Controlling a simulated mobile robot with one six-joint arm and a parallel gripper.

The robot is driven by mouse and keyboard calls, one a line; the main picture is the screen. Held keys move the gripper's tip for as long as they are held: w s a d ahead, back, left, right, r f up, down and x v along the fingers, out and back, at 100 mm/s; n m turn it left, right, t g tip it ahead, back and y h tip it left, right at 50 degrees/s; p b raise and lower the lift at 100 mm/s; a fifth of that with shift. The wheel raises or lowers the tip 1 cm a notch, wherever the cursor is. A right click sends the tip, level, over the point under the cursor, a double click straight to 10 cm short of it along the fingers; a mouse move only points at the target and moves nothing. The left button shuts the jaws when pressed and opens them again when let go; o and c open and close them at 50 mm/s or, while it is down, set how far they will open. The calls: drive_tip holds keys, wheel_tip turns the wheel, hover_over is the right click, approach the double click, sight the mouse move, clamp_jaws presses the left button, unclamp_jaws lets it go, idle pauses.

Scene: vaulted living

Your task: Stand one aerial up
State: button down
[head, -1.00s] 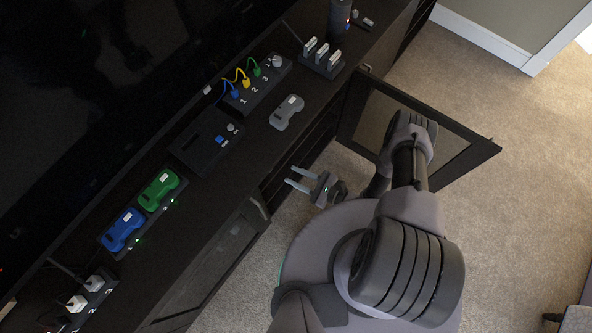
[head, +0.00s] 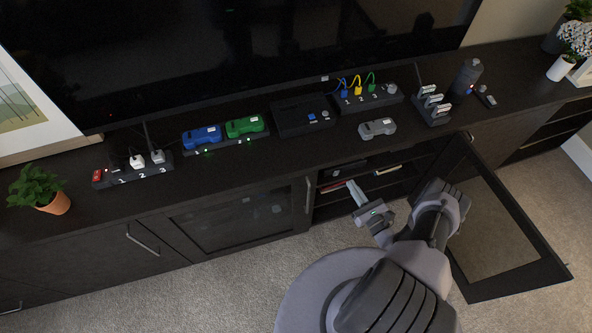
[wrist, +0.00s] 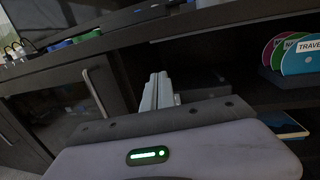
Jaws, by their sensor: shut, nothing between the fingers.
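One thin dark aerial (head: 148,137) rises behind the power strip at the left of the cabinet top. Another thin dark aerial (head: 419,76) rises at the back of the dock on the right. Both look close to upright with a slight lean; their exact tilt is hard to tell. My gripper (head: 353,187) is in front of the cabinet, below its top, at the open compartment. In the wrist view its fingers (wrist: 159,84) are together and empty, pointing toward the cabinet. Neither aerial is clear in the wrist view.
The cabinet door (head: 500,220) stands open to the right of my arm. Discs (wrist: 299,55) stand inside the compartment.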

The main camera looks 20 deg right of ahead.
drive_tip(key=b+x, duration=0.4)
drive_tip(key=x, duration=1)
drive_tip(key=shift+w+d+b, duration=0.1)
drive_tip(key=shift+d+b, duration=0.05)
drive_tip(key=shift+b, duration=0.2)
drive_tip(key=shift+r, duration=0.15)
